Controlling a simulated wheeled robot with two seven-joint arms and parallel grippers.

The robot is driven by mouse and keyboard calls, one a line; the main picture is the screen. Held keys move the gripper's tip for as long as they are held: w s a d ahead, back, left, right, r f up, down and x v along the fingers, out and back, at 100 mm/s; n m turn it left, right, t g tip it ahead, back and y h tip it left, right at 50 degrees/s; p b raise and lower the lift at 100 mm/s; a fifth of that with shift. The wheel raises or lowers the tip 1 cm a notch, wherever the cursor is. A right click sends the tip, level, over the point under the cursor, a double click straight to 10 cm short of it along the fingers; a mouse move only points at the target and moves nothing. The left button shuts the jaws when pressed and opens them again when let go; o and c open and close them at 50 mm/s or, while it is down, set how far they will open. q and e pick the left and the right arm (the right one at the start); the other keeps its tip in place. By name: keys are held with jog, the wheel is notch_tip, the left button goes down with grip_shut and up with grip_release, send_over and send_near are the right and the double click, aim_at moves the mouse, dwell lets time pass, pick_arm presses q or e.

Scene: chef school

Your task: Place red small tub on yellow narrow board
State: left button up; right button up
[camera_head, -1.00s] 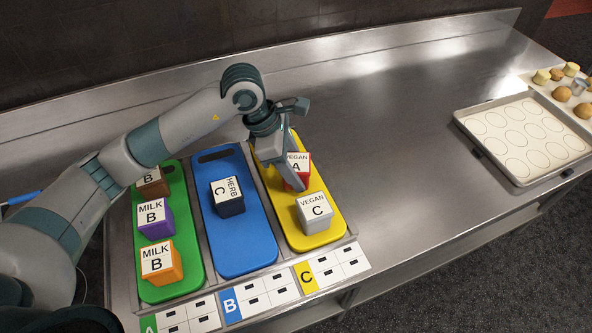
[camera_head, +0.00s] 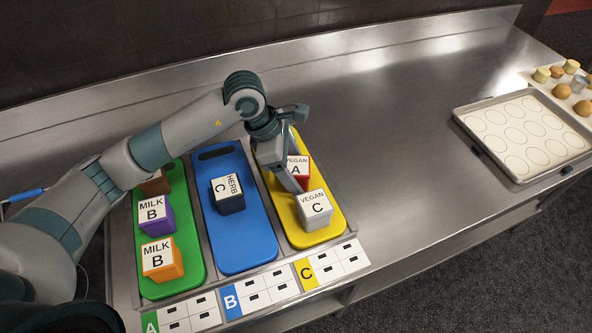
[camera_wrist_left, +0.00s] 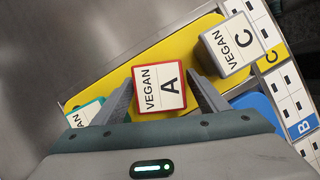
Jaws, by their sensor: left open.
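The red small tub (camera_head: 304,177), its white lid marked VEGAN A, is on the yellow narrow board (camera_head: 325,229). The tub also shows in the left wrist view (camera_wrist_left: 160,89), upright on the board (camera_wrist_left: 150,62). My left gripper (camera_head: 297,182) is open above the board, with one finger on either side of the red tub. In the left wrist view the gripper (camera_wrist_left: 163,88) shows a small gap at the right finger; contact at the left finger is hard to tell. In the head view the gripper partly hides the tub. My right gripper is not in view.
A grey VEGAN C tub (camera_head: 315,209) sits nearer the board's front. A teal tub (camera_wrist_left: 84,112) is at its other end. The blue board (camera_head: 243,245) holds a HERB C tub (camera_head: 228,193); the green board (camera_head: 187,274) holds several tubs. Bare counter (camera_head: 400,140) lies right.

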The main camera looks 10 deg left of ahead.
pick_arm(q)
jog(key=shift+r, duration=0.15)
jog(key=shift+a+r, duration=0.15)
jog(key=w+b+v, duration=0.1)
jog(key=b+v, duration=0.3)
jog(key=v, duration=0.7)
jog(key=shift+s+r, duration=0.25)
jog(key=shift+s, duration=0.25)
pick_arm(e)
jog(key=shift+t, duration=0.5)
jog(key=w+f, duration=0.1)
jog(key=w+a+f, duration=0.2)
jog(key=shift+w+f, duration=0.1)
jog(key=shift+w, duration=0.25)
pick_arm(q)
jog(key=shift+r, duration=0.1)
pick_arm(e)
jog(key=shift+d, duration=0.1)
